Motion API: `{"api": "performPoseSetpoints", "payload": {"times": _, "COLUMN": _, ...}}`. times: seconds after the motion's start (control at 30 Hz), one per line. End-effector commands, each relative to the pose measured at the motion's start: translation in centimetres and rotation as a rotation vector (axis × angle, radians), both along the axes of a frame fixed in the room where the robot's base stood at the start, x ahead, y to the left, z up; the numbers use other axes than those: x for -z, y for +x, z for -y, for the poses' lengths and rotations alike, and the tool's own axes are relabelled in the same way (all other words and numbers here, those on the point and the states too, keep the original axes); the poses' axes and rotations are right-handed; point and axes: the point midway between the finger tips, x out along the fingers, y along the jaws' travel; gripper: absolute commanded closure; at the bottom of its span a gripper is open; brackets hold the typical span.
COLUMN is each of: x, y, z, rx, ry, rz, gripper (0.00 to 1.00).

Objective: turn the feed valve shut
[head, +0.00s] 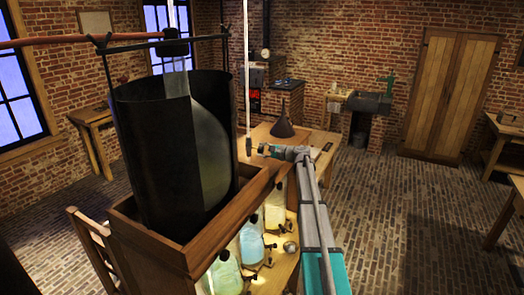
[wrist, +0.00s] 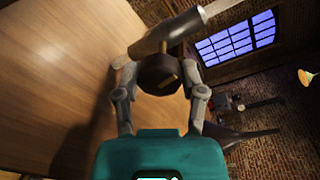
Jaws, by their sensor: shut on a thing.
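The feed valve shows in the wrist view as a dark round knob (wrist: 157,70) with a pale tan mark on its face. In the head view my gripper (head: 262,150) is at the lower end of a thin white upright tube (head: 246,75). The valve is too small there to make out clearly.
A large black open cylinder (head: 150,150) with a glass vessel stands in a wooden box (head: 225,215) at left. Several glass jars (head: 250,243) stand below its right side. A dark funnel-shaped thing (head: 283,128) stands on the wooden table behind.

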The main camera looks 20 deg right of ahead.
Motion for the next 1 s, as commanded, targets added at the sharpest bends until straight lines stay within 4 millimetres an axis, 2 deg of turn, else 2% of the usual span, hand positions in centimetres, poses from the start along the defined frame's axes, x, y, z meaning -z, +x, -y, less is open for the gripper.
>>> {"api": "performPoseSetpoints", "payload": {"times": 0.4, "x": 0.06, "y": -0.02, "z": -0.04, "rx": -0.002, "ry": 0.175, "rz": -0.139, "gripper": 0.95}}
{"api": "performPoseSetpoints", "payload": {"times": 0.9, "x": 0.07, "y": -0.08, "z": -0.06, "rx": -0.002, "ry": 0.195, "rz": -0.157, "gripper": 0.95}}
{"api": "performPoseSetpoints", "payload": {"times": 0.93, "x": 0.07, "y": -0.08, "z": -0.05, "rx": -0.002, "ry": 0.195, "rz": -0.157, "gripper": 0.45}}
{"api": "performPoseSetpoints", "payload": {"times": 1.0, "x": 0.07, "y": -0.08, "z": -0.04, "rx": -0.002, "ry": 0.195, "rz": -0.156, "gripper": 0.32}}
